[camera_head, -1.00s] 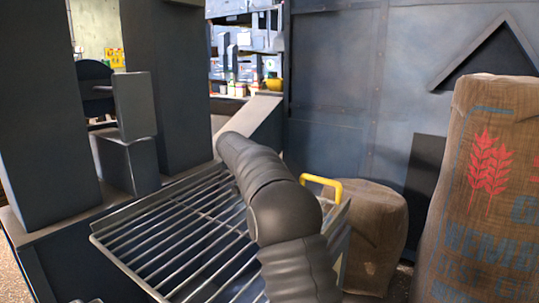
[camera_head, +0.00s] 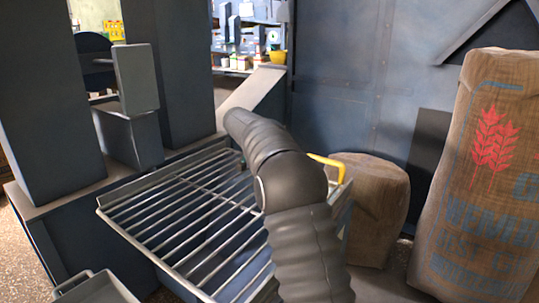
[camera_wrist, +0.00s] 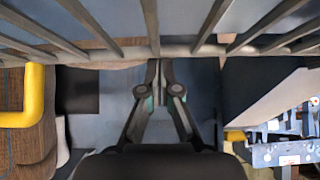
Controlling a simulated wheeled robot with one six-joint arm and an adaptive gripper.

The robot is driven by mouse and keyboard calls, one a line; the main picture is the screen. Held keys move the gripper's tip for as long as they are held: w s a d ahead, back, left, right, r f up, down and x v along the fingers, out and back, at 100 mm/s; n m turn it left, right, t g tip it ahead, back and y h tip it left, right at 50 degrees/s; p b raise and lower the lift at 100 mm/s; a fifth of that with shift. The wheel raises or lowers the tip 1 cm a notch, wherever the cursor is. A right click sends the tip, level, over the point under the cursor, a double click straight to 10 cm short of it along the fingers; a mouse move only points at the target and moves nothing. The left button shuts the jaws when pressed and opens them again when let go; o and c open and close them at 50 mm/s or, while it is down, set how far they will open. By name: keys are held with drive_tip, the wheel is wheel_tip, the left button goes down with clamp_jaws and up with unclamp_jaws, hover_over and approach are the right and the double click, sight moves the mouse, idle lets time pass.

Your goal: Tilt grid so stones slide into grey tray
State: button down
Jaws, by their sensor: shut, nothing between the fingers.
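The metal grid (camera_head: 150,257) lies across a dark blue box frame in the head view, partly covered by my arm. It looks roughly level, and I see no stones on its visible bars. A yellow handle (camera_head: 330,165) rises at its right side; it also shows in the wrist view (camera_wrist: 35,97). The grid's bars (camera_wrist: 105,32) cross the top of the wrist view. My gripper (camera_wrist: 158,68) is shut and empty, its fingertips close to the grid's edge bar; contact is unclear. The head view hides my gripper behind the arm. A grey tray (camera_head: 62,291) shows partly at lower left.
A large printed sack (camera_head: 480,190) and a smaller brown sack (camera_head: 372,205) stand right of the grid. Dark blue posts (camera_head: 45,100) rise at left. A blue metal wall (camera_head: 350,90) closes the back, beside a distant shelf (camera_head: 232,62).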

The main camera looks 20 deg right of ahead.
wheel_tip(320, 180, up, 4)
drive_tip(key=shift+f+p, duration=0.15)
drive_tip(key=shift+p, duration=0.8)
drive_tip(key=v, duration=0.9)
drive_tip(key=s+r+n+y+p, duration=0.1)
drive_tip(key=s+r+n+y, duration=0.2)
drive_tip(key=s, duration=1.1)
drive_tip(key=s+a+f+n+y+p, duration=0.1)
drive_tip(key=s+a+f+n, duration=0.1)
drive_tip(key=s, duration=0.9)
drive_tip(key=s+a+f+n+y, duration=0.1)
drive_tip(key=s+f+n, duration=0.2)
drive_tip(key=s, duration=0.8)
drive_tip(key=s+a+f+n+y+p, duration=0.1)
drive_tip(key=s+f, duration=0.4)
drive_tip(key=s, duration=0.7)
drive_tip(key=shift+a+n+y+p, duration=0.3)
drive_tip(key=shift+a+n, duration=0.4)
drive_tip(key=shift+a, duration=0.1)
drive_tip(key=shift+s+f, duration=0.1)
drive_tip(key=shift+s, duration=0.05)
